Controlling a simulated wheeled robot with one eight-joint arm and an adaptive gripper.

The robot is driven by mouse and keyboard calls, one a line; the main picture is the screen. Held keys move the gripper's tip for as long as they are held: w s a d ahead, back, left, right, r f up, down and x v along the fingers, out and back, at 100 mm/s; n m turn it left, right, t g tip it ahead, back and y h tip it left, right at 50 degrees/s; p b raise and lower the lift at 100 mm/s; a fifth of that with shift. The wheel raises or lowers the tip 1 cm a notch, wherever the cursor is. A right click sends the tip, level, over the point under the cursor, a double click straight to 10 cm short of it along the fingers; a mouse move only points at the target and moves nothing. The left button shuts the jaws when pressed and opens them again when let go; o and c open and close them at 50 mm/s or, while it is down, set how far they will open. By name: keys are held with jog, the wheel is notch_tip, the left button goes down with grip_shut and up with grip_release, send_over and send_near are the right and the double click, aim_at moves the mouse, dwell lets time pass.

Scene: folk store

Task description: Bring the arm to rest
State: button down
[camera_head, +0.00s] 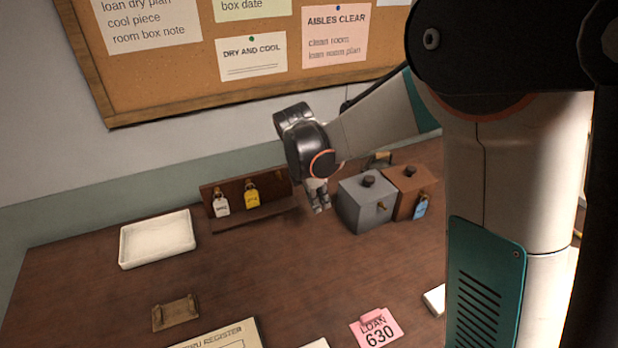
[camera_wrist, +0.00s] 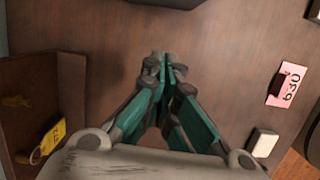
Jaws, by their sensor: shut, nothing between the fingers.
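My gripper (camera_head: 320,201) hangs over the back of the brown desk (camera_head: 255,270), between the key rack and the grey box. It points down, with nothing held. In the wrist view my gripper (camera_wrist: 166,68) has its teal fingers together at the tips, above bare desk. My arm reaches in from the right in the head view and hides part of the desk there.
A wooden key rack (camera_head: 251,212) with white and yellow tags stands left of my gripper. Grey (camera_head: 362,210) and brown boxes (camera_head: 408,192) stand close on its right. A white tray (camera_head: 157,239) lies left. A pink LOAN 630 card (camera_head: 376,329) lies near the front.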

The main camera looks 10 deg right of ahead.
jog(key=s+d+r+m+t+y, duration=0.2)
jog(key=s+d+r+m+t, duration=0.1)
jog(key=s+r+m, duration=0.6)
jog(key=s+d+r+m+t, duration=0.1)
jog(key=s+r+m+t, duration=0.2)
jog(key=s+m, duration=0.7)
jog(key=shift+s+r+m+t+y, duration=0.15)
jog(key=shift+s+m+t+y, duration=0.25)
jog(key=shift+s, duration=0.9)
